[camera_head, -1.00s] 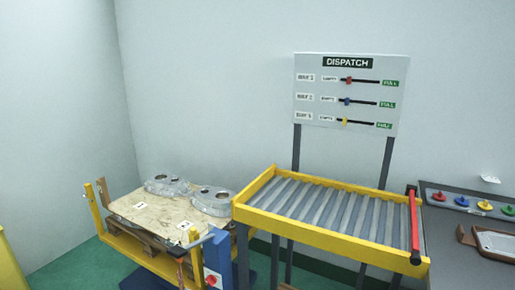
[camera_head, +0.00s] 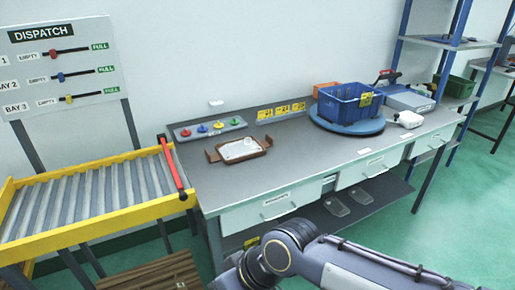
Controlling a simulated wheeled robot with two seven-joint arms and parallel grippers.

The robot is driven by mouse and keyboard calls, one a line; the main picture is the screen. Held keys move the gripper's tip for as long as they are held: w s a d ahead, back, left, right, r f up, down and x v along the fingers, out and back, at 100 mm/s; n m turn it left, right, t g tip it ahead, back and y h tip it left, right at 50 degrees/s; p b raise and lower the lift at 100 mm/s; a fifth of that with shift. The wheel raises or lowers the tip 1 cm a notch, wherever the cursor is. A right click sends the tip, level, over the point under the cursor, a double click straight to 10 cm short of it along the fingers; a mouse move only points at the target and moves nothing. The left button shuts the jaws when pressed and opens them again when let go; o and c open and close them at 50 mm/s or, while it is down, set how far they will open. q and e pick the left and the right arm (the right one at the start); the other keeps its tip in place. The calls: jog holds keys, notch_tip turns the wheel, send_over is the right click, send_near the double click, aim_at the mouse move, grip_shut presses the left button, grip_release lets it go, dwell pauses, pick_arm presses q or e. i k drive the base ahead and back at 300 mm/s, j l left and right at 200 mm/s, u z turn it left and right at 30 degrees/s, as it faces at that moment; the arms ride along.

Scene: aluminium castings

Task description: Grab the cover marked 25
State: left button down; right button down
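No cover marked 25 can be made out in the current view. The silvery castings on the pallet stand, seen a second ago, are now out of the picture. Neither gripper shows. Only a grey and black link of one of my arms crosses the bottom, and its gripper end is out of view.
A grey workbench (camera_head: 300,157) bears a brown tray (camera_head: 212,156) with a pale item, coloured knobs (camera_head: 203,128), and a blue crate (camera_head: 340,108) on a round blue turntable (camera_head: 330,123). The yellow-framed roller conveyor (camera_head: 120,216) stands left, a blue-post shelf (camera_head: 440,42) right.

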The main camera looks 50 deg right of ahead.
aim_at(236, 149)
jog(key=z, duration=1.55)
jog(key=i+l+u, duration=0.3)
jog(key=i+l, duration=0.15)
jog(key=i+l+u, duration=0.3)
jog(key=i+l, duration=0.15)
jog(key=l, duration=0.15)
